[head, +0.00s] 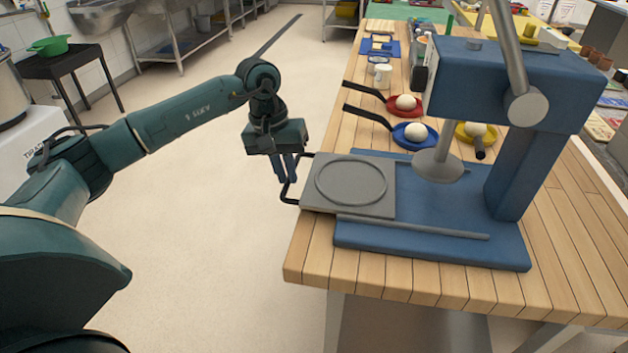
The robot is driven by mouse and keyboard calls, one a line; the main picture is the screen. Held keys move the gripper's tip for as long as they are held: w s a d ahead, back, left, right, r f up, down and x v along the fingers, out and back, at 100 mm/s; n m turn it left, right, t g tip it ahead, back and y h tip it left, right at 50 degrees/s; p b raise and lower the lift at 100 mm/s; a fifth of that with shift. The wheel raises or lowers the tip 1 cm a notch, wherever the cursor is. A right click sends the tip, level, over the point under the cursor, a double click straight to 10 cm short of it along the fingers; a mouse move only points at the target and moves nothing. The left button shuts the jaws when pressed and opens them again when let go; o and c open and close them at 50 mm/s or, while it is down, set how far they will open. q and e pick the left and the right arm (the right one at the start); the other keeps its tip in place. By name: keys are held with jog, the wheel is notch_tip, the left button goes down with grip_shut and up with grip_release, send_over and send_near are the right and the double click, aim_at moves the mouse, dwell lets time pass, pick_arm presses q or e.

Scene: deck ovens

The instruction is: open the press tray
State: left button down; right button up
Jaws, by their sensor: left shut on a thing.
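The press (512,130) is a blue frame with a grey lever and a round grey press head (438,165), standing on the wooden table. Its grey square tray (375,207), with a raised ring on top, sticks out to the left of the blue base (440,250), past the table's edge. A black handle (290,190) is on the tray's left side. My left gripper (286,178) points down at this handle and is shut on it. The fingertips partly hide the handle's bar. My right gripper is not in view.
Red (405,107), blue (415,136) and yellow (476,133) pans with white dough balls stand behind the press. Two black pan handles jut left over the table's edge. The floor (200,230) left of the table is clear. A dark stool (68,62) stands far left.

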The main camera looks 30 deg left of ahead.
pick_arm(q)
jog(key=shift+s+a, duration=0.25)
jog(key=shift+a, duration=0.5)
jog(key=c, duration=1.8)
grip_release()
jog(key=shift+o, duration=0.2)
jog(key=shift+r, duration=0.1)
notch_tip(320, 180, up, 13)
jog(key=a, duration=0.2)
jog(key=shift+s+a, duration=0.15)
jog(key=shift+s, duration=0.2)
